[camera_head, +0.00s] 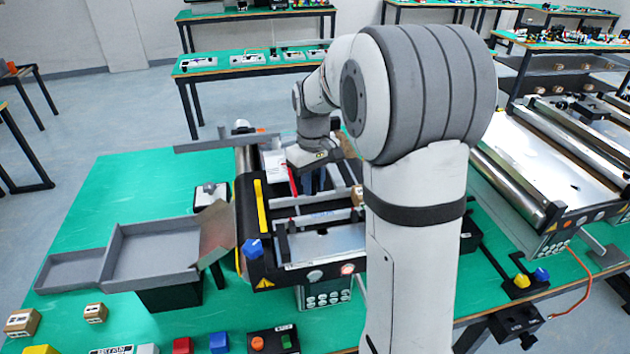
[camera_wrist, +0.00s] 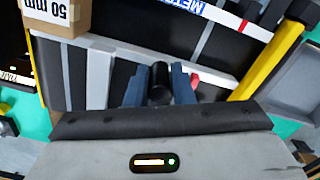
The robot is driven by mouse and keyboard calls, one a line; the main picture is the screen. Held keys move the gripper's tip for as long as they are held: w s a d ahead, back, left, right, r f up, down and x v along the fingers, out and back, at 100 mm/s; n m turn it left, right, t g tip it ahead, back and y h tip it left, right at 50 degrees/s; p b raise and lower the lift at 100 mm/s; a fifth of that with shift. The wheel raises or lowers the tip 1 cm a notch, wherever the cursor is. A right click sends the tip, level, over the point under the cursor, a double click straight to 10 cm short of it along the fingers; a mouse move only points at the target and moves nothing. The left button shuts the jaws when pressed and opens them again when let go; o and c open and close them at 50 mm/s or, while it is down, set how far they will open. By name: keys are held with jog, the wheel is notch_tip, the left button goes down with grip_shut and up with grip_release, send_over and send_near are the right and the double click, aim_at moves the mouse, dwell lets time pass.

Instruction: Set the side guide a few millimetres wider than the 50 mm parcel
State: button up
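The parcel (camera_wrist: 68,28), a brown box with a white "50 mm" label, stands at the top left of the wrist view. Its lower edge is close to a pale rail (camera_wrist: 112,47), which looks like the side guide and runs across the black conveyor bed. A black round knob (camera_wrist: 160,90) stands on the near side of this rail. My gripper (camera_wrist: 160,78) has one blue-grey finger on each side of the knob, with little or no gap. I cannot tell whether they press on it. In the head view my gripper (camera_head: 310,182) is low over the conveyor (camera_head: 247,210), its fingers partly hidden.
A yellow bar (camera_wrist: 268,60) runs along the conveyor's end. A red piece (camera_wrist: 194,79) shows beside the right finger. Grey trays (camera_head: 160,252) stand left of the conveyor on the green table (camera_head: 130,190). Small boxes (camera_head: 95,312) and coloured blocks lie in front. A second conveyor (camera_head: 545,150) stands right.

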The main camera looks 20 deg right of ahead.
jog(key=o, duration=0.4)
notch_tip(320, 180, up, 8)
jog(key=shift+f+b, duration=0.1)
jog(key=shift+b, duration=0.4)
jog(key=shift+s, duration=0.1)
jog(key=s+a+f+m+t, duration=0.1)
jog(key=s, duration=0.6)
jog(key=s+a+f+m+t, duration=0.1)
jog(key=s+f, duration=0.1)
jog(key=s, duration=0.6)
jog(key=s+a+f+m+t, duration=0.1)
jog(key=s, duration=0.7)
jog(key=shift+s+a+f+m, duration=0.2)
jog(key=shift+f+m, duration=0.05)
jog(key=shift+m, duration=0.05)
